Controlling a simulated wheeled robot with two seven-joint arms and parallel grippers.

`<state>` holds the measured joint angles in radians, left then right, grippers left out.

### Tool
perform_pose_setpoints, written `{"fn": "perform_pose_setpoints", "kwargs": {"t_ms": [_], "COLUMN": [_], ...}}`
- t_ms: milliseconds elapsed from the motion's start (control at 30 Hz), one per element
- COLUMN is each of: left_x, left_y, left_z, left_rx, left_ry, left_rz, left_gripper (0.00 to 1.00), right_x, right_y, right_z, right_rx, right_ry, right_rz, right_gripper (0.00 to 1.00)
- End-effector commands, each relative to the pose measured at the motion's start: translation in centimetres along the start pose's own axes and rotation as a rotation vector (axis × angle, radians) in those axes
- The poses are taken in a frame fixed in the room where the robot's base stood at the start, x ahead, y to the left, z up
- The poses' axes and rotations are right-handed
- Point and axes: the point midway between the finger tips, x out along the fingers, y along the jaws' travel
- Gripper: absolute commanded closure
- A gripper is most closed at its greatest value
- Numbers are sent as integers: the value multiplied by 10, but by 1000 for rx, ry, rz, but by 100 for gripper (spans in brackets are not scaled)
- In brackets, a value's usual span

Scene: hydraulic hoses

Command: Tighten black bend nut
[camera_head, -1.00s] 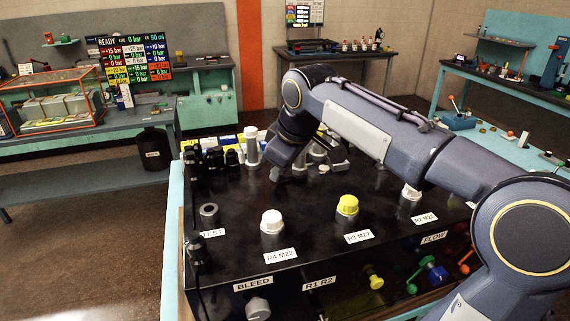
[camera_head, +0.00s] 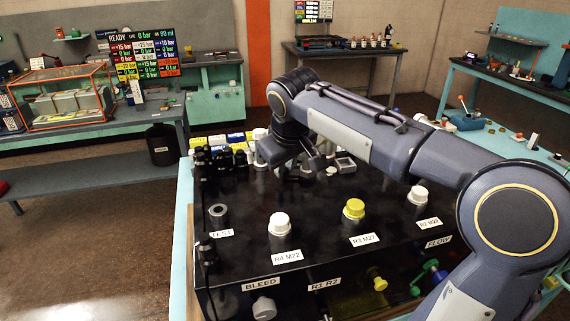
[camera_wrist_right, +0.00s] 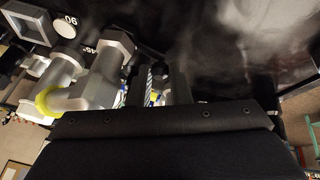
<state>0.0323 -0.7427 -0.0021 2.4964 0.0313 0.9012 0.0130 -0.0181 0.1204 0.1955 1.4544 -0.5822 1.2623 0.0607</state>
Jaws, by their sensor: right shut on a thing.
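My right gripper (camera_head: 292,166) reaches over the back part of the black bench top (camera_head: 330,215), beside a cluster of grey fittings. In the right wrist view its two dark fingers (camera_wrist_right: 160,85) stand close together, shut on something. What they grip is mostly hidden; a pale, striped part shows between them. Dark fittings (camera_head: 228,158) stand in a group at the back left of the top. I cannot tell which part is the black bend or its nut. My left gripper is not in view.
White-capped port R4 M22 (camera_head: 279,224), yellow-capped port R3 M27 (camera_head: 354,209) and another white cap (camera_head: 418,196) stand along the front. A grey elbow fitting with a yellow ring (camera_wrist_right: 75,85) is close left of the fingers. The top between gripper and front caps is clear.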

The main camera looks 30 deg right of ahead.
Motion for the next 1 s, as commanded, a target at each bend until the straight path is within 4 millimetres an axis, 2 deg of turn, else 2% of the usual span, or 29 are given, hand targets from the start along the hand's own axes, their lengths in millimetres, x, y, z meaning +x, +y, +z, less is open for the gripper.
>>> {"fn": "perform_pose_setpoints", "kwargs": {"t_ms": [133,167,233,567,1000], "left_x": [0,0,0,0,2], "left_y": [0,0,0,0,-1], "left_z": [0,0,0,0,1], "left_rx": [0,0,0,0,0], "left_ry": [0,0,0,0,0], "left_rz": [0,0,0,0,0], "left_gripper": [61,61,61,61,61], "right_x": [0,0,0,-5,-70], "right_y": [0,0,0,0,0], "right_z": [0,0,0,0,-1], "right_rx": [-1,-1,-1,-1,-1], "right_ry": [2,2,2,3,5], "right_rz": [0,0,0,0,0], "right_gripper": [100,81,73,73,73]}}
